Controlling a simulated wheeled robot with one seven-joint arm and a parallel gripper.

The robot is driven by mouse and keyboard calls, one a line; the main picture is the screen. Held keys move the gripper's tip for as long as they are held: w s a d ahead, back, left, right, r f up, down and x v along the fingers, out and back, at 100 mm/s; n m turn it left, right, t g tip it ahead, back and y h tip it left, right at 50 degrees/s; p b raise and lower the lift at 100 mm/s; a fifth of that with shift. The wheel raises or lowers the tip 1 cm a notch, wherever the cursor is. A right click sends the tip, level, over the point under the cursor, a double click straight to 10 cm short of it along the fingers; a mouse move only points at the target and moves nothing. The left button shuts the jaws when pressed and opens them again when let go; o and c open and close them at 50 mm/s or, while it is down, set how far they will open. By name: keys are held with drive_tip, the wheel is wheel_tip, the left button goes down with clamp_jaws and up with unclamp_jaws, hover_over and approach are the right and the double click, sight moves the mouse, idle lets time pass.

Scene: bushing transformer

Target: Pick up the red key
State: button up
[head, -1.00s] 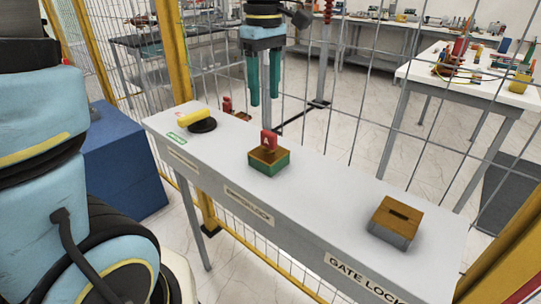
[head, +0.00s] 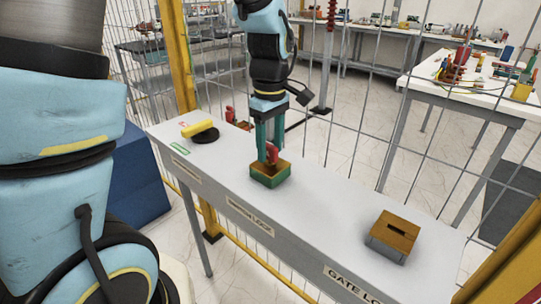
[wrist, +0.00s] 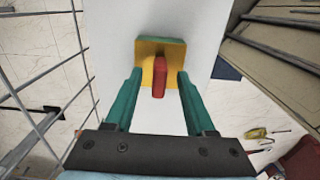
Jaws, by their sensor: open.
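The red key (head: 271,154) stands upright in the green block with a brown top (head: 268,178) at the middle of the narrow grey table. In the wrist view the red key (wrist: 159,77) shows between the fingers, with the block's yellowish top (wrist: 150,50) just beyond. My gripper (head: 269,160) points down over the block, its teal fingers on either side of the key. In the wrist view my gripper (wrist: 157,76) is open, with gaps between the fingers and the key. The fingers partly hide the key in the head view.
A second brown-topped grey block with a slot (head: 394,236) stands at the table's right, by the gate lock label. A yellow handle on a black base (head: 199,130) is at the left end. A wire mesh fence (head: 350,130) runs behind the table.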

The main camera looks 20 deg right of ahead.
drive_tip(key=shift+f, duration=0.15)
clamp_jaws()
idle(0.4)
